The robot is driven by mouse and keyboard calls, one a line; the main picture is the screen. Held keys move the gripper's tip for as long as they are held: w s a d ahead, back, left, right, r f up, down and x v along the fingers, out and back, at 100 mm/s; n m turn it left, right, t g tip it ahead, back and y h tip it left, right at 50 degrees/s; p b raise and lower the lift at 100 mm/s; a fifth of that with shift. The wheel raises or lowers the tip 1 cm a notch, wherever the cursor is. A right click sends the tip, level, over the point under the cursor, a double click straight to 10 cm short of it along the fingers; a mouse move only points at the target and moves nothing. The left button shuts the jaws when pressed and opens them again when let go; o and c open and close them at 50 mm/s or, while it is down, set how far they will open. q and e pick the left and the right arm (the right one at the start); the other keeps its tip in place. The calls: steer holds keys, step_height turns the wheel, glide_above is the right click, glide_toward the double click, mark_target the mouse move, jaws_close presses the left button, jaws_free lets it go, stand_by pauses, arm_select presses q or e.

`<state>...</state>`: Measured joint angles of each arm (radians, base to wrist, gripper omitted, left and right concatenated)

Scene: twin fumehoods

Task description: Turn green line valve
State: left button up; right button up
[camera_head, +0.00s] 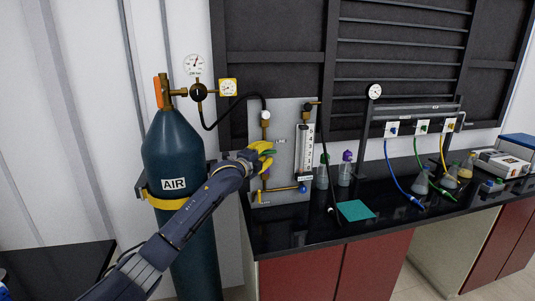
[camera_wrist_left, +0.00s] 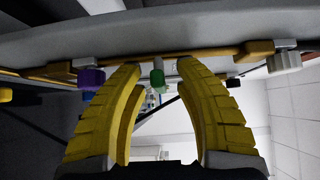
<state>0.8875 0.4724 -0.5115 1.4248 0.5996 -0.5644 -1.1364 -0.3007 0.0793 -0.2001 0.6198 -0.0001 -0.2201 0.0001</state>
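A small green valve knob (camera_wrist_left: 158,78) sits on a brass pipe of the panel in the left wrist view. In the head view a green part (camera_head: 269,152) shows at my gripper's fingers, mostly covered by them. My left gripper (camera_head: 264,158) has yellow fingers and is at the left side of the grey panel (camera_head: 284,125). In the left wrist view the gripper (camera_wrist_left: 158,65) is open, with one finger on each side of the green knob. Gaps show between knob and fingers. My right gripper is not in view.
A purple knob (camera_wrist_left: 91,78) and a white knob (camera_wrist_left: 285,62) flank the green one on the pipe. A dark AIR cylinder (camera_head: 180,155) stands at left. A hose rack (camera_head: 410,112), several flasks and a teal sheet (camera_head: 355,210) are on the black bench at right.

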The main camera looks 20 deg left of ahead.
arm_select(q)
jaws_close()
